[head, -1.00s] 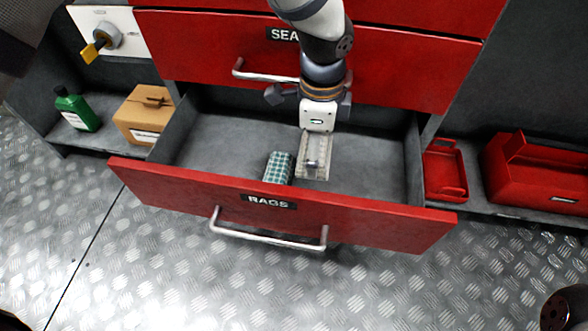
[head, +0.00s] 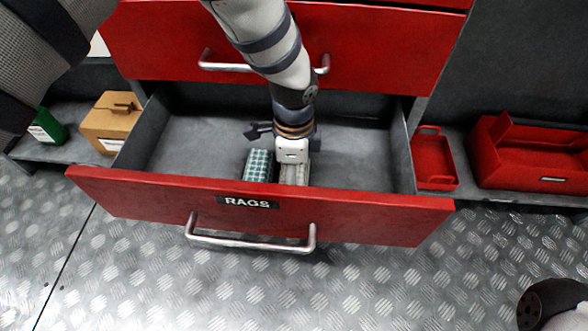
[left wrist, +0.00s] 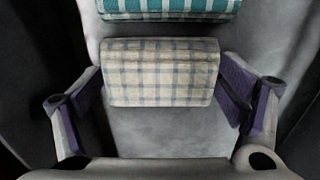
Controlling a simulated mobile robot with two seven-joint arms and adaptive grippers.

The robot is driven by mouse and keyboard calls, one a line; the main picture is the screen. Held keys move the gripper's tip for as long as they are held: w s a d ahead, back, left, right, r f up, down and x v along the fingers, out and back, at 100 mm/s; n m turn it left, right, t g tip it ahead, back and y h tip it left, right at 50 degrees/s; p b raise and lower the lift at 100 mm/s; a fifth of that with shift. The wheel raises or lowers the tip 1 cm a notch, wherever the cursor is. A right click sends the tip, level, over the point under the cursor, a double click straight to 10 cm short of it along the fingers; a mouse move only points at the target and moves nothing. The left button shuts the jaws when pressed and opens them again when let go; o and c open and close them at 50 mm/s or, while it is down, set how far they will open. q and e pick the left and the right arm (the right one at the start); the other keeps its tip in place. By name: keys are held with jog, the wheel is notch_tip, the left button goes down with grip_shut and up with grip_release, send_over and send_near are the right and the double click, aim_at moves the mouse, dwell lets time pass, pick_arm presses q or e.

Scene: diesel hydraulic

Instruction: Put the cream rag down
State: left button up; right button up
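The cream rag, a folded checked block, is between the two fingers of my left gripper in the left wrist view (left wrist: 160,75). The finger pads meet its two ends, so my left gripper (left wrist: 162,88) looks shut on it. In the head view my left gripper (head: 293,168) is low inside the open RAGS drawer (head: 190,135). There the cream rag (head: 294,175) is mostly hidden by the gripper and drawer front. Whether it touches the drawer floor is unclear. My right gripper is not in view.
A green checked rag (head: 259,165) lies close beside the cream one, on its left. The drawer has free floor on both sides.

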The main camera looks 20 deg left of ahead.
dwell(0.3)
pick_arm(q)
notch_tip(320, 180, up, 12)
jog(key=p, duration=0.4)
jog(key=shift+r, duration=0.2)
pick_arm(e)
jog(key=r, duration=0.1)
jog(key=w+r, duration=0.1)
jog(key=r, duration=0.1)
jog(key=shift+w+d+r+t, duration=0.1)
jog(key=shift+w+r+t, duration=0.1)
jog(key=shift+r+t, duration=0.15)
